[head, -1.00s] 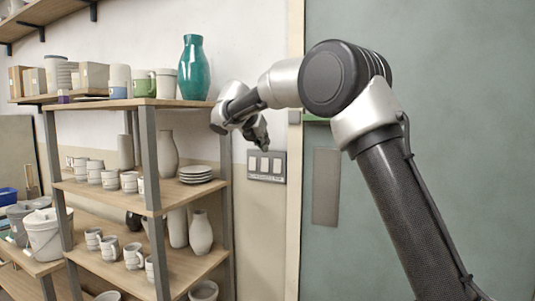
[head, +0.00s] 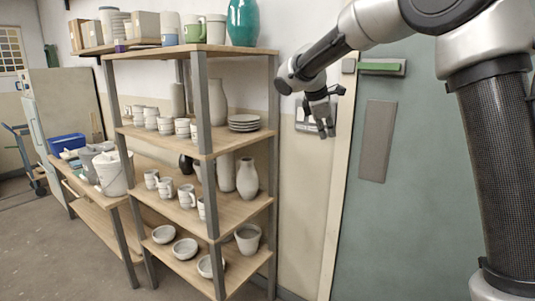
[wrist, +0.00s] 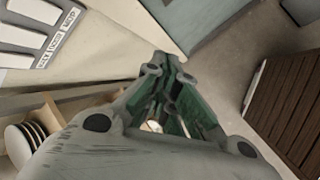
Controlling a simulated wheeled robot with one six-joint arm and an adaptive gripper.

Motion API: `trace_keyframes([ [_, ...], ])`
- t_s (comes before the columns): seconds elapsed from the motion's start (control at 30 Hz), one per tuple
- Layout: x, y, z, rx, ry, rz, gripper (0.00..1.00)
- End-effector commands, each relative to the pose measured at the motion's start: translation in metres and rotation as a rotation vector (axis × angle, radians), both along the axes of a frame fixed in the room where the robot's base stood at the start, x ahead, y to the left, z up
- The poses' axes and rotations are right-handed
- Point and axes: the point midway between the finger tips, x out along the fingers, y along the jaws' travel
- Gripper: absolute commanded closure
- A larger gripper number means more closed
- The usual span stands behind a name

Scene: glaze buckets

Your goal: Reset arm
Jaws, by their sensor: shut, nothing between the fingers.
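My gripper (head: 326,130) is shut and empty. In the head view it hangs fingers down at the end of my raised arm, in front of the wall between the shelf unit and the green door. It is apart from the shelf and overlaps the wall switch panel in the picture. In the wrist view my gripper (wrist: 172,62) shows its closed fingers pointing away over the floor, with nothing between them.
A wooden shelf unit (head: 240,160) with pots, mugs and stacked plates (head: 244,122) stands left of my gripper. The green door (head: 410,150) is behind my arm. A bench with a white bucket (head: 113,174) stands further left. Floor (head: 60,255) is clear at lower left.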

Motion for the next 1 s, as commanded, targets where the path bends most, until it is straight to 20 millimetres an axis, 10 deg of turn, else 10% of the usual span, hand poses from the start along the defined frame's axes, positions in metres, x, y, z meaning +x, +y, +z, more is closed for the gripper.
trace_keyframes([
  [0.5,-0.335,-0.135,-0.054,0.702,-0.067,-1.210,1.00],
  [0.7,-0.391,-0.156,-0.056,0.814,-0.163,-1.290,1.00],
  [1.0,-0.398,-0.167,-0.040,0.864,-0.245,-1.308,1.00],
])
